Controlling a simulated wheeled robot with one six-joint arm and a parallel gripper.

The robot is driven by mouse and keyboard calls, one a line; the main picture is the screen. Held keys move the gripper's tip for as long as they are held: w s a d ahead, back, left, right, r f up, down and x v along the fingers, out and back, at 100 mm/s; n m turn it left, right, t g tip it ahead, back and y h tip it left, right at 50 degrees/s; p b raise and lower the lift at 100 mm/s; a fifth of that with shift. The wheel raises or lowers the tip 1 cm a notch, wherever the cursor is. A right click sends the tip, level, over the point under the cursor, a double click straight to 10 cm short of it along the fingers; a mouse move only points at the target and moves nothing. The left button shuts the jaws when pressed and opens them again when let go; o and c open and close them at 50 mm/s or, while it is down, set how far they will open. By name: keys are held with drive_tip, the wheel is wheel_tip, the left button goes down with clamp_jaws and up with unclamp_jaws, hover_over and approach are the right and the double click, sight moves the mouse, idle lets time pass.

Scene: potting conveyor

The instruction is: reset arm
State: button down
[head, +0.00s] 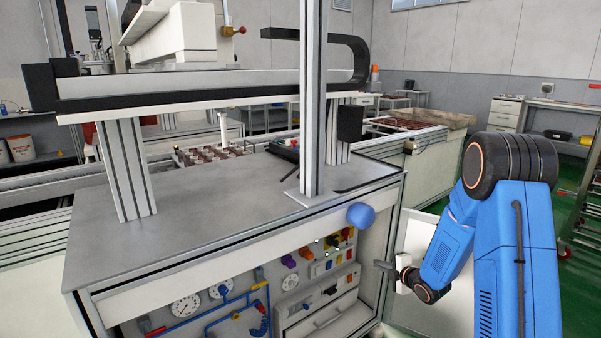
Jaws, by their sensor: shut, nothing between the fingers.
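My blue arm stands at the right of the head view, folded at its elbow. My gripper (382,266) is at the end of the arm, low and right of centre, pointing left. Its dark fingers are shut with nothing between them. It is in front of the right end of the bench's control panel (237,314). The picture does not clearly show whether it touches anything.
A grey metal bench top (215,190) carries upright posts and a gantry beam (210,85). The panel has gauges (186,306), knobs and a blue hose. Green floor (577,262) shows at the right.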

drive_tip(key=s+d+r+m+g+h, duration=0.35)
drive_tip(key=s+r+m+h, duration=0.25)
drive_tip(key=s+r+m, duration=0.85)
drive_tip(key=s+a+r+m+g, duration=0.1)
drive_tip(key=s+r+m, duration=0.1)
drive_tip(key=s, duration=1)
drive_tip(key=s+a+r+m+g, duration=0.2)
drive_tip(key=s+r, duration=0.2)
drive_tip(key=s, duration=0.9)
drive_tip(key=s+a+r+m+g, duration=0.1)
drive_tip(key=s+a+r+m, duration=0.1)
drive_tip(key=s, duration=1)
drive_tip(key=shift+s+r+y, duration=0.15)
drive_tip(key=shift+r+y, duration=0.15)
drive_tip(key=shift+r, duration=0.1)
drive_tip(key=shift+m, duration=0.25)
